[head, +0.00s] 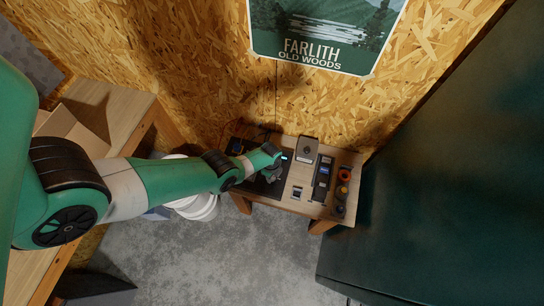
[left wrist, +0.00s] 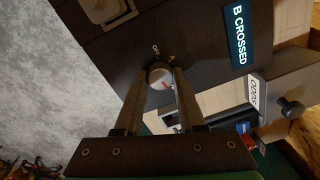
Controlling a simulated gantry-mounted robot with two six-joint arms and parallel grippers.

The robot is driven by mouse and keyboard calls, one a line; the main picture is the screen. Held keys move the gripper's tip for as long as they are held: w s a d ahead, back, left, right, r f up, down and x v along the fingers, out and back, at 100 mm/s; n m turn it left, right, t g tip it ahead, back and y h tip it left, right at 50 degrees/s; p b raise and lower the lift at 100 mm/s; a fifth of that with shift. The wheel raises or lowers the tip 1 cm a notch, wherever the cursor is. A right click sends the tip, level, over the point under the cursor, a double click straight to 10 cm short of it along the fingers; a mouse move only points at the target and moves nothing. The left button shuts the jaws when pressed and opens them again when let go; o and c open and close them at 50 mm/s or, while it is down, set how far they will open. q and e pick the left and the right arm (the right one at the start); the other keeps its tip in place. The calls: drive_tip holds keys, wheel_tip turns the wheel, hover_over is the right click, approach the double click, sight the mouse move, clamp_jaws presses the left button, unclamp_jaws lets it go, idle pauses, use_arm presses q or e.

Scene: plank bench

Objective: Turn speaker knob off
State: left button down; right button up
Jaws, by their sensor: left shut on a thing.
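A small round pale knob (left wrist: 160,78) with a red pointer mark is on a dark panel (left wrist: 205,48) in the left wrist view. White "OFF" lettering is printed beside it on the panel. My left gripper (left wrist: 163,72) has one finger on each side of the knob and is shut on it. In the head view my left gripper (head: 272,176) is over the dark unit at the left of the small wooden table; the knob is hidden there by the gripper. My right gripper is not in view.
The small wooden table (head: 300,207) also bears a grey box (head: 307,149), a dark device with a blue display (head: 322,176) and several round buttons (head: 344,175). In the left wrist view a "B CROSSED" label (left wrist: 240,36) is close by. A dark green cabinet (head: 440,170) stands at the right.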

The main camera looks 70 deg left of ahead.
use_arm(q)
drive_tip(key=shift+n, duration=0.4)
drive_tip(key=n, duration=0.3)
drive_tip(key=shift+n, duration=0.3)
drive_tip(key=n, duration=0.3)
drive_tip(key=shift+n, duration=0.3)
drive_tip(key=n, duration=0.7)
drive_tip(key=shift+w+g, duration=0.1)
drive_tip(key=shift+g, duration=0.2)
drive_tip(key=n+b, duration=0.1)
drive_tip(key=n, duration=1)
drive_tip(key=shift+n, duration=2)
